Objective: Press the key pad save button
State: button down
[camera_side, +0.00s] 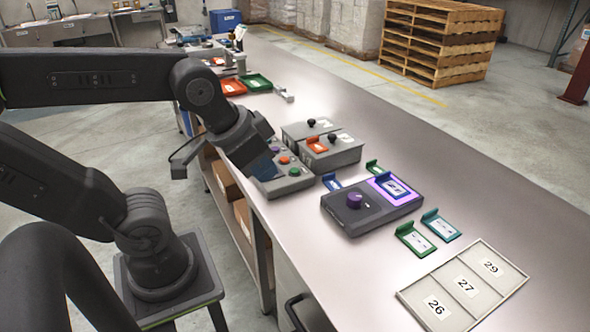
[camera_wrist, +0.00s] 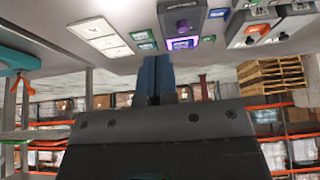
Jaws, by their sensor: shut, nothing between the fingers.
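The key pad (camera_side: 289,183) is a grey box with several coloured buttons, near the left edge of the table in the side view. A red button (camera_side: 284,160) and a green button (camera_side: 295,171) show on its top. Labels are too small to read, so I cannot tell which is save. My gripper (camera_side: 264,166) is shut and empty, its blue fingers over the left part of the key pad, hiding part of it. Contact cannot be told. In the wrist view my gripper (camera_wrist: 156,73) shows its blue fingers together; I cannot make out the key pad there.
A dark unit with a purple knob (camera_side: 355,199) stands to the right, with small green and blue tag holders around it. Two grey boxes with black knobs (camera_side: 331,153) stand just behind the key pad. A numbered tray (camera_side: 487,292) lies at front right.

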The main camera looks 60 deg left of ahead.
dwell(0.3)
jog(key=n+t+h, duration=0.3)
jog(key=n+h, duration=0.1)
jog(key=n, duration=1.8)
send_over(294, 171)
notch_tip(294, 171, down, 9)
jog(key=shift+r, duration=0.15)
jog(key=shift+f, duration=4.4)
jog(key=shift+f, duration=0.4)
